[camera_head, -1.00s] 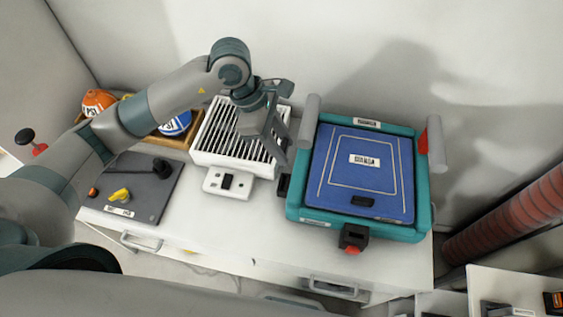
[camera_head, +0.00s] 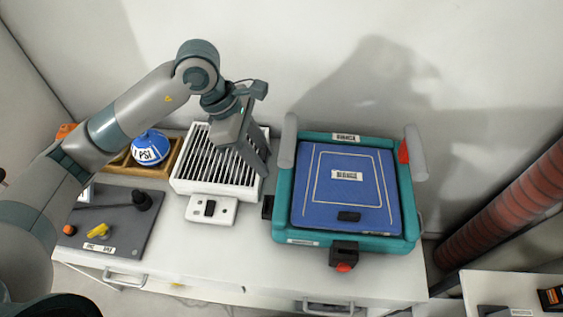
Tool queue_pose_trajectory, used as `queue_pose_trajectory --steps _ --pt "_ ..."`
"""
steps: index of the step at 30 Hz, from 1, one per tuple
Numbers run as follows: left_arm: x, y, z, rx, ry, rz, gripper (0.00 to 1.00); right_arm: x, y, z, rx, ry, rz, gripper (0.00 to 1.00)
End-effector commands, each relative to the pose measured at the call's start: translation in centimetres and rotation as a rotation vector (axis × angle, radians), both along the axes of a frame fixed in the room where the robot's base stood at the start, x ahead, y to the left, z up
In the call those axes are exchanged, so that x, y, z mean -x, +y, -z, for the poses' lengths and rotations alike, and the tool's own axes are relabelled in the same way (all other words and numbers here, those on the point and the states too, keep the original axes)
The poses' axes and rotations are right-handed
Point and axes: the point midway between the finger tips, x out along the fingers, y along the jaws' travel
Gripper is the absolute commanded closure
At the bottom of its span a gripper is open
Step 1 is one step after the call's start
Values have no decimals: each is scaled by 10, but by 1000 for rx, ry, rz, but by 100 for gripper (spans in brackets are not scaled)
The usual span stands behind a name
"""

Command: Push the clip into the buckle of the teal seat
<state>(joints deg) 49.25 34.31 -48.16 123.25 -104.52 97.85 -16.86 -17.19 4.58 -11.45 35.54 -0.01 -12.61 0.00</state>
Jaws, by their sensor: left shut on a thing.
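The teal seat (camera_head: 283,214) lies on the white table, with a blue pad (camera_head: 345,195) in its frame. A black buckle with a red button (camera_head: 343,267) is at its front edge. A small black piece (camera_head: 349,216) is on the pad near the front, and a black block (camera_head: 267,207) is at the seat's left side. I cannot tell whether either is the clip. My left gripper (camera_head: 262,174) points down between the white slatted unit and the seat, above the black block. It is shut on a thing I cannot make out. My right gripper is out of view.
The white slatted unit (camera_head: 188,187) stands left of the seat. A grey board with a yellow knob (camera_head: 97,231) lies farther left. Two grey rollers stand up from the seat's sides. The table's front is partly clear.

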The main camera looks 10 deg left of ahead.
Motion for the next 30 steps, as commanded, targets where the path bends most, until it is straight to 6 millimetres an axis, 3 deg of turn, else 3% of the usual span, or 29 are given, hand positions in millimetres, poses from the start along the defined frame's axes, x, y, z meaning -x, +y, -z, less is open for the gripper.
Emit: queue_pose_trajectory --steps 11,30 --pt "4 13 4 -1 2 207 88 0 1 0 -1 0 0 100" --pt "24 77 4 -3 1 1165 88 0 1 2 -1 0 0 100"
